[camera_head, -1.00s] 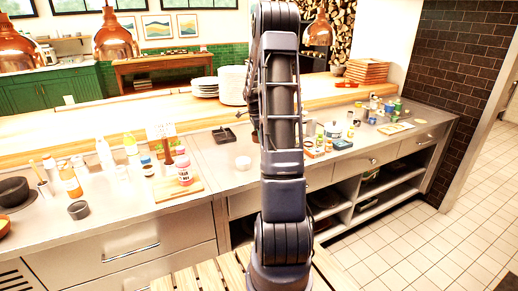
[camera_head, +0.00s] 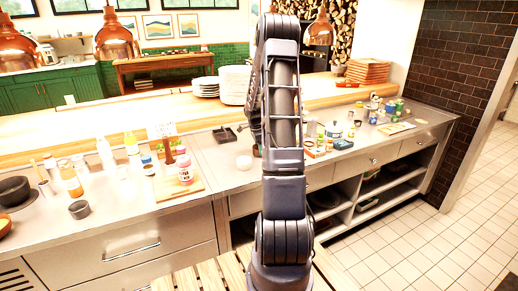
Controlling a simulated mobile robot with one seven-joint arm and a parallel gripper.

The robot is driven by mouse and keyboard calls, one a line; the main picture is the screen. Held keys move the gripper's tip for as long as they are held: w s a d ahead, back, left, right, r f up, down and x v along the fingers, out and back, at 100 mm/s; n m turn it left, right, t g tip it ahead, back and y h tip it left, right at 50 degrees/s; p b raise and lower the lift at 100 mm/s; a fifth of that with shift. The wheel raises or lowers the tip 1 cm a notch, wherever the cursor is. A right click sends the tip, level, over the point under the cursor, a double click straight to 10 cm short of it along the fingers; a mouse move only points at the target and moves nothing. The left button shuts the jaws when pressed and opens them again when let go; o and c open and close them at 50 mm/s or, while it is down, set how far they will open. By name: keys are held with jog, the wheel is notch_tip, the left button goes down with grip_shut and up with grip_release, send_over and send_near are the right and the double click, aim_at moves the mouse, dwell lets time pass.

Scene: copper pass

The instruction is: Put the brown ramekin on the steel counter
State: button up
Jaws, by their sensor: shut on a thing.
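My arm rises up the middle of the picture and reaches over the steel counter (camera_head: 225,179). The end of my arm is behind its own links, with only a dark edge of it showing at their left side. My gripper's fingertips and anything between them are hidden. I cannot make out a brown ramekin anywhere on the open counter. An orange-brown bowl (camera_head: 5,226) is cut off at the left picture edge.
Bottles (camera_head: 132,144) and a board with a pink-labelled jar (camera_head: 185,169) stand left. Cans and boxes (camera_head: 333,130) crowd the right. Plate stacks (camera_head: 235,86) stand on the wooden ledge (camera_head: 180,105). Bare counter lies left of my arm.

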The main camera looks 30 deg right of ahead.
jog(key=shift+f, duration=0.15)
jog(key=o, duration=1)
notch_tip(320, 180, up, 12)
jog(key=a, duration=0.1)
jog(key=s+a+r+n+t, duration=0.1)
jog(key=s+a+r+n, duration=0.3)
jog(key=s+a+r, duration=0.4)
jog(key=s+a+r+n+t, duration=0.1)
jog(key=s+a+r+n, duration=0.5)
jog(key=s+r, duration=0.25)
jog(key=s+a+n+t, duration=0.1)
jog(key=s+a+n, duration=0.2)
jog(key=s, duration=0.4)
jog(key=s+a+n+t+y, duration=0.1)
jog(key=s+a+n, duration=0.2)
jog(key=s, duration=0.4)
jog(key=s+a+n, duration=0.3)
jog(key=s+n, duration=0.1)
jog(key=s, duration=0.3)
jog(key=shift+s+t, duration=0.3)
jog(key=shift+t, duration=0.1)
